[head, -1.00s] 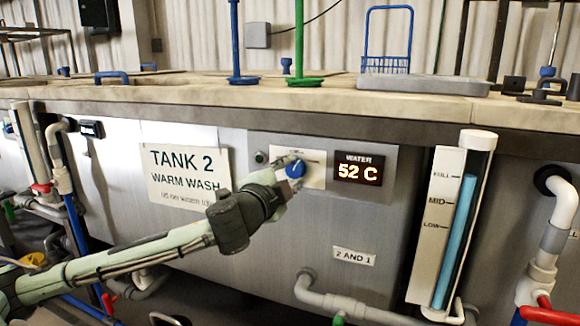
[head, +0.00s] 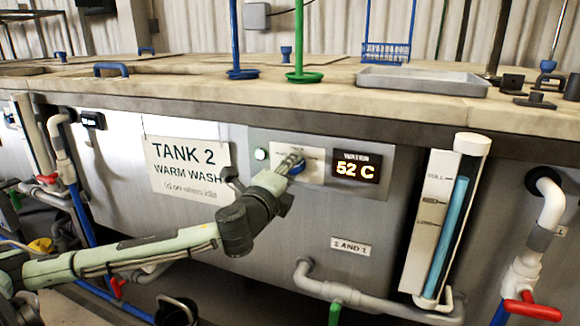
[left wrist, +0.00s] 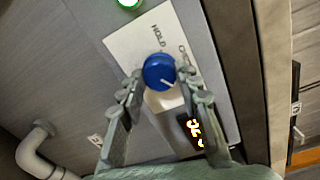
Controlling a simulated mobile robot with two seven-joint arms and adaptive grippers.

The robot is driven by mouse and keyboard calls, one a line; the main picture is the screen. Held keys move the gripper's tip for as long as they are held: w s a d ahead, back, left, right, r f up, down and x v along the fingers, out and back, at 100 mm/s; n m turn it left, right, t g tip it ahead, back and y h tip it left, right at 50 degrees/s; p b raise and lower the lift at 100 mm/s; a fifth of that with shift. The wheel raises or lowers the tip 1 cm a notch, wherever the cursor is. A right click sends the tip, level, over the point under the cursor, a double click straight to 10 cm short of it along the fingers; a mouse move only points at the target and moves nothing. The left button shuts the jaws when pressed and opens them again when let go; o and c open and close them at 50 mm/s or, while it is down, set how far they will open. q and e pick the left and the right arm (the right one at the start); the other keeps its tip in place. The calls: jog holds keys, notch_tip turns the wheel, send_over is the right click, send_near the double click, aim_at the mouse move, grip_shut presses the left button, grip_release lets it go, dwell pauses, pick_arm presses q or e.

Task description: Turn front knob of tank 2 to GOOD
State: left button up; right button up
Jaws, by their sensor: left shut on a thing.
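The front knob (head: 298,169) of tank 2 is a blue round dial on a white label plate (head: 314,158), right of the TANK 2 WARM WASH sign (head: 187,168). My left gripper (head: 290,165) is at the knob and partly covers it. In the left wrist view the fingers (left wrist: 160,74) are shut on the sides of the blue knob (left wrist: 157,67). A white mark on the knob points toward the lower right of that view. The plate (left wrist: 128,45) reads HOLD, with another word partly hidden. I cannot read GOOD. My right gripper is not in view.
A green lamp (head: 261,154) is lit left of the plate. A display (head: 356,170) reads 52 C. A level gauge (head: 448,222) and pipes (head: 375,302) stick out on the right and below. The counter edge (head: 330,120) overhangs the panel.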

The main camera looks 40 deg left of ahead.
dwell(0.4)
pick_arm(q)
jog(key=o, duration=1.2)
jog(key=shift+c, duration=0.2)
jog(key=v, duration=0.7)
jog(key=shift+s, duration=0.25)
jog(key=shift+d, duration=0.1)
